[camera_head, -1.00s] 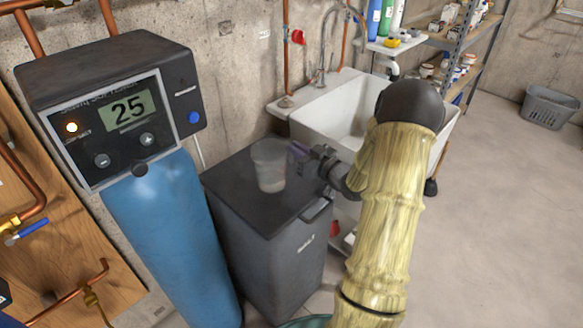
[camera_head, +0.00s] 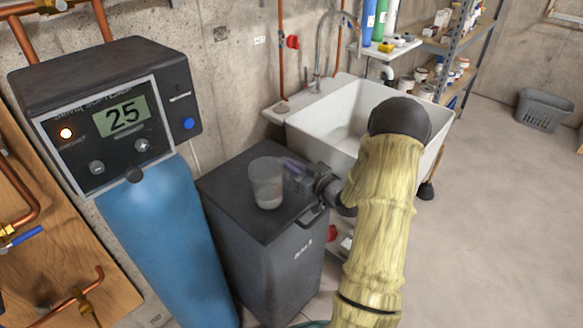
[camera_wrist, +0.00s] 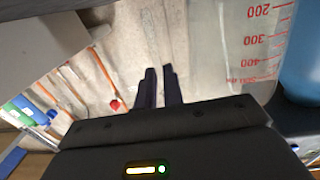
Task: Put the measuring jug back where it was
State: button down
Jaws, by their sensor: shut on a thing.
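The measuring jug (camera_head: 266,184) is a clear, tapered vessel over the dark grey lid (camera_head: 235,213) of a bin-like cabinet. In the head view it looks upright; I cannot tell whether its base touches the lid. In the wrist view the jug (camera_wrist: 240,45) stands at the upper right, with red marks reading 200, 300 and 400. My gripper (camera_head: 294,167) is at the jug's right side, its fingers pointing left past the jug. My gripper (camera_wrist: 158,88) is shut on the jug, its two dark fingers close together; the gripped part is not clear.
The blue softener tank (camera_head: 165,235) with its control head (camera_head: 115,110) stands close left of the cabinet. A white sink (camera_head: 335,115) is behind and right. Shelves (camera_head: 455,50) and a grey basket (camera_head: 543,108) are farther back. Open floor lies right.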

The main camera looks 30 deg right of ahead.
jog(key=c, duration=2)
grip_release()
jog(key=shift+f, duration=0.15)
jog(key=o, duration=0.5)
jog(key=v, duration=1.2)
jog(key=shift+b, duration=0.4)
jog(key=shift+w, duration=0.15)
